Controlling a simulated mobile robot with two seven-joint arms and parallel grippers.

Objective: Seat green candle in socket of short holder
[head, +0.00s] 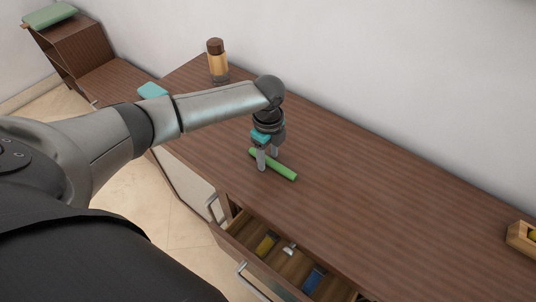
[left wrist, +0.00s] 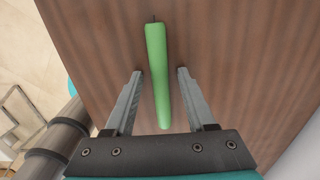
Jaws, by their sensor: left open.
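The green candle (head: 287,172) lies on its side on the brown wooden countertop. In the left wrist view the candle (left wrist: 157,60) runs lengthwise between the fingers, its dark wick at the far end. My left gripper (head: 268,162) is open and points down over the candle, one finger on each side. In the left wrist view, gaps show between the candle and both fingers of the gripper (left wrist: 160,73). I cannot make out a short holder for certain in either view. My right gripper is not in view.
An open drawer (head: 270,257) below the counter's front edge holds a yellow item (head: 266,244), a small pale item (head: 289,249) and a blue item (head: 314,280). A brown-capped jar (head: 218,62) stands at the back. A wooden box (head: 522,240) is far right.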

